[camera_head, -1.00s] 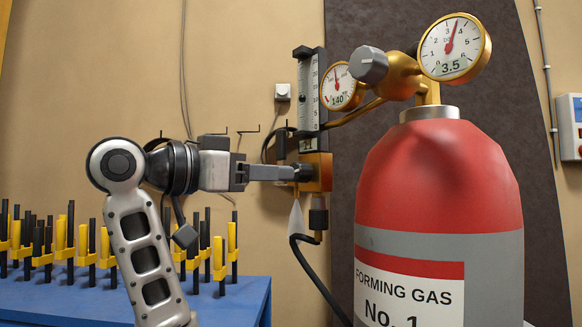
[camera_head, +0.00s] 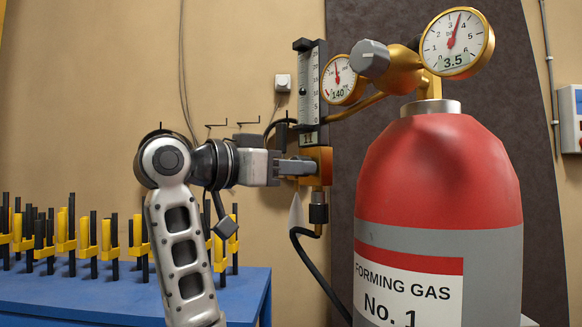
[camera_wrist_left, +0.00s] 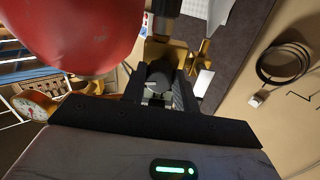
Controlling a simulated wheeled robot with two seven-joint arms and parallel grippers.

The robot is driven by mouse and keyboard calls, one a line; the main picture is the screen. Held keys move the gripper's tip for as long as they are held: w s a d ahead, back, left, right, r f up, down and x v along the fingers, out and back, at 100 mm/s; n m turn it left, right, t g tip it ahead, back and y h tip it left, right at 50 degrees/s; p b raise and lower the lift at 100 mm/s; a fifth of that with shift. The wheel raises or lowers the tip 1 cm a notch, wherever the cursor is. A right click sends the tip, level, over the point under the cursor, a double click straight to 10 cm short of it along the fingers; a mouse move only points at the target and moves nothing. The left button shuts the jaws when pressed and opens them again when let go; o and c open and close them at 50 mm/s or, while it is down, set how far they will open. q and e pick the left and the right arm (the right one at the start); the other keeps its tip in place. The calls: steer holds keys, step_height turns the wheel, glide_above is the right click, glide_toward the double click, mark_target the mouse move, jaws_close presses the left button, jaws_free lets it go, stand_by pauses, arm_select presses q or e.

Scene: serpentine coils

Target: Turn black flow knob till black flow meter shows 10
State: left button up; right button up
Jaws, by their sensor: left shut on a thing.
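The black flow meter (camera_head: 310,85) is an upright scaled column with a dark frame, left of the gauges in the head view. Pale marks at its foot look like 11, but they are too small to read surely. The brass valve block (camera_head: 320,160) sits below it. My left gripper (camera_head: 300,167) reaches the block's left side in the head view, shut on the black flow knob, which its fingers hide there. In the left wrist view a dark round knob (camera_wrist_left: 158,77) shows between the fingers. My right gripper is in neither view.
A red and grey gas cylinder (camera_head: 438,185) labelled FORMING GAS No. 1 stands right of the meter. Its pressure gauge (camera_head: 457,42) shows 3.5, and a smaller gauge (camera_head: 341,80) shows 140. A black hose (camera_head: 310,265) hangs below the block. A blue table (camera_head: 100,300) holds yellow and black clamps.

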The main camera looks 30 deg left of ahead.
arm_select(q)
steer(key=shift+n, duration=0.7)
steer(key=o, duration=1)
steer(key=shift+c, duration=0.2)
steer(key=b+v, duration=0.2)
steer(key=v, duration=1.4)
